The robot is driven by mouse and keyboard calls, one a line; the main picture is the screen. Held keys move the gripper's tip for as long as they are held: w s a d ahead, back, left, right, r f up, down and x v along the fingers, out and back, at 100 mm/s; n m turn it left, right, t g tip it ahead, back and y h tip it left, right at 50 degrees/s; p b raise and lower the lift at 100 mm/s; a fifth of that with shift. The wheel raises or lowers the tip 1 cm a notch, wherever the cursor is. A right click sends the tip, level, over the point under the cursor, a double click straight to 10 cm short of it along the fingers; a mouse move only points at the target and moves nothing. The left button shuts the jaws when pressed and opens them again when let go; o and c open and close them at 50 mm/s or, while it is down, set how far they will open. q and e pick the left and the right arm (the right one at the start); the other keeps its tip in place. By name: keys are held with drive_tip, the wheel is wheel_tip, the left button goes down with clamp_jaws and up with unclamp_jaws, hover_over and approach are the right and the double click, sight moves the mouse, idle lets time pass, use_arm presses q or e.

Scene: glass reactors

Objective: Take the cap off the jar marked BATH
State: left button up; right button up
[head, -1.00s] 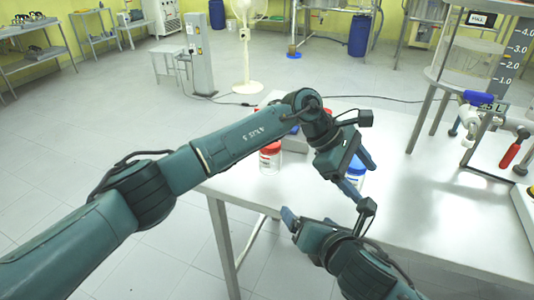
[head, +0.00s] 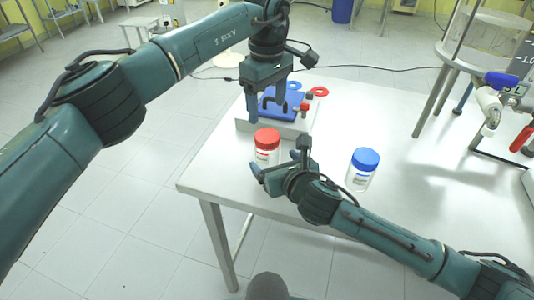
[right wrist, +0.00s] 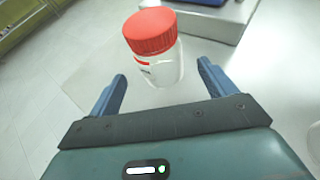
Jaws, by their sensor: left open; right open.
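A clear jar with a red screw cap (head: 267,139) stands upright on the table, near its left edge. A clear jar with a blue cap (head: 365,158) stands to its right. Both carry labels too small to read, so I cannot tell which is marked BATH. My right gripper (head: 268,173) is open and empty, just in front of the red-capped jar. In the right wrist view the red-capped jar (right wrist: 150,34) stands just beyond the open fingers. My left gripper (head: 270,110) is open and empty, pointing down above and behind the red-capped jar.
Behind the jars, a light platform (head: 253,128) bears a blue tray or mat (head: 270,108). Blue and red rings (head: 319,91) lie behind it. The white table (head: 420,190) is clear right of the blue-capped jar. Valves and pipework (head: 490,105) stand at the far right.

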sight(267, 136)
drive_tip(key=shift+x, duration=2.8)
drive_tip(key=c, duration=1.6)
use_arm(q)
drive_tip(key=shift+m, duration=0.4)
use_arm(e)
drive_tip(key=shift+c, duration=1)
use_arm(q)
drive_tip(key=shift+m, duration=0.5)
use_arm(e)
clamp_jaws()
use_arm(q)
drive_tip(key=m, duration=0.5)
drive_tip(key=shift+m, duration=0.3)
drive_tip(key=m, duration=0.6)
drive_tip(key=shift+f, duration=4)
drive_tip(key=shift+c, duration=0.3)
